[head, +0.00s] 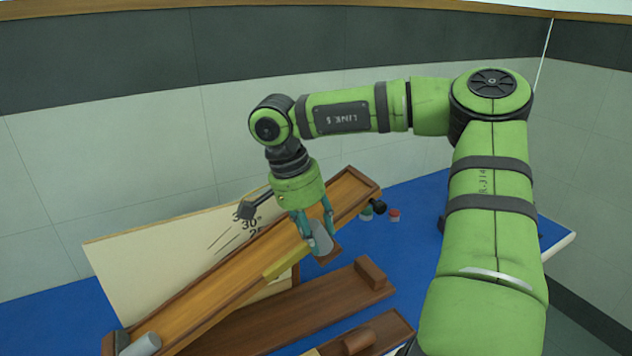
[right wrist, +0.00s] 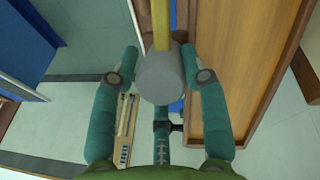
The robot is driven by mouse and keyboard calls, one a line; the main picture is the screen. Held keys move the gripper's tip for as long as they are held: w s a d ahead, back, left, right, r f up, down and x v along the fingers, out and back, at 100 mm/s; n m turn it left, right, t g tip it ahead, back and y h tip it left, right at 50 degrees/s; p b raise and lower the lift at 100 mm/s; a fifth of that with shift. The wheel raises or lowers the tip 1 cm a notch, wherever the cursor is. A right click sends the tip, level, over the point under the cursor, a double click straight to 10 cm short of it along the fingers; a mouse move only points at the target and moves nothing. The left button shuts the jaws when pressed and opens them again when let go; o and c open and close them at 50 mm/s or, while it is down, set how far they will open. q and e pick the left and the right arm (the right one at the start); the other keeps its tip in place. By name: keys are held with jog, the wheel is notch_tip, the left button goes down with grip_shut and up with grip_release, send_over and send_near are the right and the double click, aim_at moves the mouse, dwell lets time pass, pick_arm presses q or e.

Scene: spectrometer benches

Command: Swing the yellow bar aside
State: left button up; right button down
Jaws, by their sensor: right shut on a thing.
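The yellow bar (head: 288,260) lies across the tilted wooden channel (head: 230,276), near its middle, with a grey end knob (head: 322,241) on its right end. My right gripper (head: 315,230) comes down from above and is shut on this knob. In the right wrist view the knob (right wrist: 161,80) sits between the two teal fingers, and the yellow bar (right wrist: 161,25) runs up from it beside the channel (right wrist: 235,70). My left gripper is not in view.
A pale board with angle marks (head: 120,262) stands behind the channel. A grey cylinder (head: 145,345) is at the channel's lower left end. Lower wooden tracks (head: 300,312) lie in front. A red-topped piece (head: 394,214) stands on the blue bench (head: 425,240), right of the channel.

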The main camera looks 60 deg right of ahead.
jog(key=shift+s+a+f+n, duration=0.1)
jog(key=shift+a+f+n, duration=0.15)
jog(key=shift+n, duration=0.35)
jog(key=shift+f+n+g, duration=0.15)
jog(key=shift+n+g, duration=0.25)
jog(key=shift+n, duration=0.2)
jog(key=c, duration=0.7)
grip_release()
jog(key=shift+c, duration=0.2)
jog(key=shift+w+a+r, duration=0.1)
jog(key=shift+w+r, duration=0.1)
jog(key=shift+w, duration=0.05)
jog(key=shift+r, duration=0.35)
jog(key=v, duration=1.1)
jog(key=shift+w+r, duration=0.1)
jog(key=shift+w, duration=0.05)
